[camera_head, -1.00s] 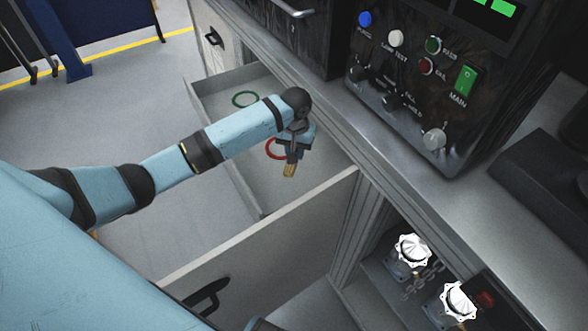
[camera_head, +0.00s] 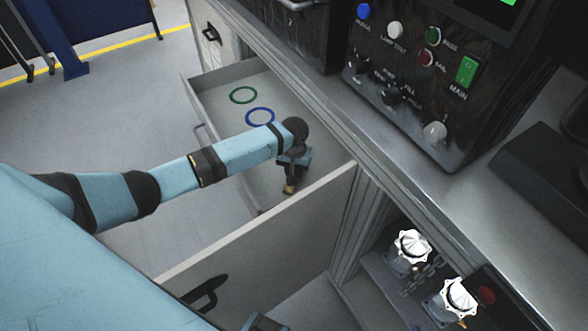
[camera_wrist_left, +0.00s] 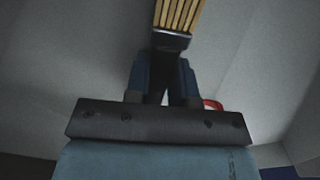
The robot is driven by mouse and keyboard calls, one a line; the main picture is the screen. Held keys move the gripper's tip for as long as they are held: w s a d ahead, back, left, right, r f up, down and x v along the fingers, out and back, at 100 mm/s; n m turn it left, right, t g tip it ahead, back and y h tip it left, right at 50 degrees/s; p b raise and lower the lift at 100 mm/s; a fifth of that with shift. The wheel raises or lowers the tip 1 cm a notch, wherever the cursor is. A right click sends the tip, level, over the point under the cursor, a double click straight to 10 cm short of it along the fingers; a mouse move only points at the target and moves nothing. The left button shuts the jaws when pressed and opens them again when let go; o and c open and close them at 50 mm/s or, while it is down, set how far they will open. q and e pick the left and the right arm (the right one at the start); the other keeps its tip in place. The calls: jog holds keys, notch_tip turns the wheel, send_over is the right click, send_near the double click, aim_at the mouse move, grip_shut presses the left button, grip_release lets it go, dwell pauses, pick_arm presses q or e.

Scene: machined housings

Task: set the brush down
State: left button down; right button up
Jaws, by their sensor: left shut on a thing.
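My left gripper (camera_head: 291,172) is over the open drawer (camera_head: 196,105) and shut on the brush (camera_head: 289,188). In the left wrist view the brush (camera_wrist_left: 171,38) sticks out past the dark blue fingers of the gripper (camera_wrist_left: 163,85), with its pale yellow bristles pointing away from the palm. Its handle is between the fingers and mostly hidden. In the head view the bristles point down toward the drawer floor. I cannot tell whether they touch it. My right gripper is not in view.
A green ring (camera_head: 243,95) and a blue ring (camera_head: 260,117) mark the drawer floor; a red ring (camera_wrist_left: 212,104) shows beside my gripper in the wrist view. An open door panel (camera_head: 265,225) stands nearby. A control panel (camera_head: 410,75) and silvery housings (camera_head: 411,246) are at right.

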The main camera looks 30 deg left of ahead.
pick_arm(q)
jog(key=shift+f, duration=0.1)
jog(key=c, duration=1)
grip_release()
jog(key=shift+r, duration=0.2)
notch_tip(320, 180, up, 12)
jog(key=shift+f+p, duration=0.1)
jog(key=shift+p, duration=0.45)
